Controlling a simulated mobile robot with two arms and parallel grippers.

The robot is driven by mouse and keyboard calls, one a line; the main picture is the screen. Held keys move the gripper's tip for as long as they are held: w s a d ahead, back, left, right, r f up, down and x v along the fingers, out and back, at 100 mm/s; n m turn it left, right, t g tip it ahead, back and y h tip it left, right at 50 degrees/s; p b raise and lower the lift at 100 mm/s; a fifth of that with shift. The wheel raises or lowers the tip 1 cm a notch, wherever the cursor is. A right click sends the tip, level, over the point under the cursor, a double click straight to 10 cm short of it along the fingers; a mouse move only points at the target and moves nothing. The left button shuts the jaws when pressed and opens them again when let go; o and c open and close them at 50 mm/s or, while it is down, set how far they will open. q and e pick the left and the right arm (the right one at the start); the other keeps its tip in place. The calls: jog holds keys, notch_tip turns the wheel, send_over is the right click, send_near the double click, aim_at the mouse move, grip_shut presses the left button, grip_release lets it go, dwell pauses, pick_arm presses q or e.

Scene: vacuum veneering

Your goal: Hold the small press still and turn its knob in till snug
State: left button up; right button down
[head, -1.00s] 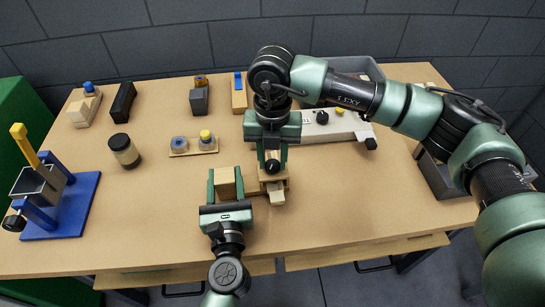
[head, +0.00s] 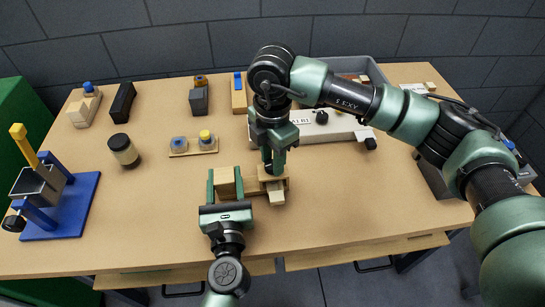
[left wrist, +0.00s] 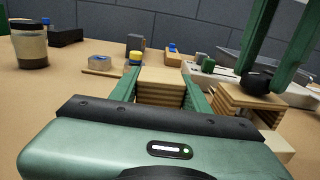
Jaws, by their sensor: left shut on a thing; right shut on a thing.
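The small press (head: 278,185) is a pale layered-wood piece near the table's front middle, with a light tongue at its front. It also shows at the right of the left wrist view (left wrist: 235,98), with its black knob (left wrist: 258,80) on top. My left gripper (head: 225,183) is shut on the wooden block end beside it, one finger on each side. Whether this block joins the press behind the finger I cannot tell. My right gripper (head: 277,165) comes from above, shut on the knob, its fingers (left wrist: 270,65) pointing down. The knob is mostly hidden in the head view.
A white unit (head: 335,130) with black knobs stands behind the right gripper. A small tray with two pots (head: 193,146), a jar (head: 123,150) and a blue-based clamp stand (head: 80,205) are to the left.

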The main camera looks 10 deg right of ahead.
jog(key=shift+w+d+r+m, duration=0.1)
jog(key=shift+r+m, duration=0.05)
jog(key=shift+m, duration=0.55)
jog(key=c, duration=1.2)
grip_release()
jog(key=shift+o, duration=0.8)
notch_tip(320, 180, up, 12)
